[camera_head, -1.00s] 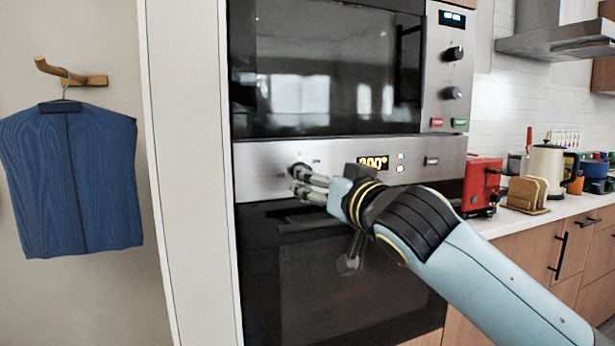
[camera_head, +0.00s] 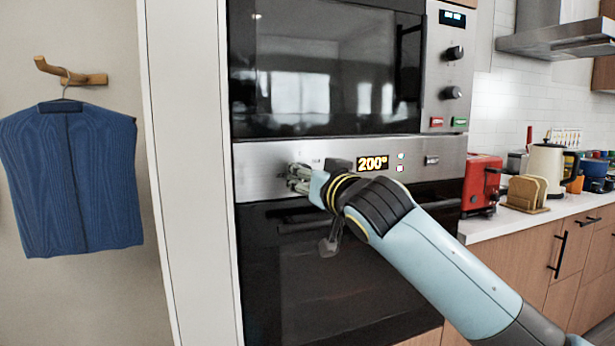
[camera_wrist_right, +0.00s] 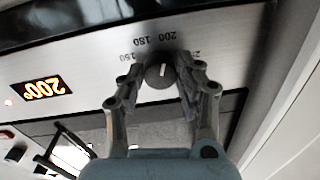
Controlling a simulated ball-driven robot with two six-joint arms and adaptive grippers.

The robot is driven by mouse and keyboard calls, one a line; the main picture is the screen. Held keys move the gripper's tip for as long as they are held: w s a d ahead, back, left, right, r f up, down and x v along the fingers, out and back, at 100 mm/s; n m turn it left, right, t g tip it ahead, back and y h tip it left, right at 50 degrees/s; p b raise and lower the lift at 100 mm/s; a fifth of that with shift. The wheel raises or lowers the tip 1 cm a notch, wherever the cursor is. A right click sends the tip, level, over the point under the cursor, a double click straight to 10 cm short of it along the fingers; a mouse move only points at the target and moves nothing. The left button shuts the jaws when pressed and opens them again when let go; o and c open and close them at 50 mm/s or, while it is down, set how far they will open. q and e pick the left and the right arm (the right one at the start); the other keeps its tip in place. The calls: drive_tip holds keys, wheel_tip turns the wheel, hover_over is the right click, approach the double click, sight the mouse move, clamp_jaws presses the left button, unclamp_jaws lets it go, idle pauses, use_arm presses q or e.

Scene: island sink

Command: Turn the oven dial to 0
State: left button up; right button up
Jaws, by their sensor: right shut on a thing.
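The oven dial (camera_wrist_right: 160,72) is a round dark knob with a light pointer mark, on the oven's steel panel (camera_wrist_right: 75,60). In the right wrist view it sits between the two fingers of my right gripper (camera_wrist_right: 160,84), which is shut on it. Printed numbers such as 150, 180 and 200 curve around the dial. In the head view my right gripper (camera_head: 297,178) is at the left part of the panel and hides the dial. The oven display (camera_head: 373,163) reads 200°. My left gripper is not in view.
A black oven handle (camera_head: 430,204) runs below the panel, close under my right gripper. A microwave (camera_head: 330,70) with its own knobs is above. A red toaster (camera_head: 481,184) stands on the counter at right. A blue garment (camera_head: 70,180) hangs at left.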

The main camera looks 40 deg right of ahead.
drive_tip(key=c, duration=0.3)
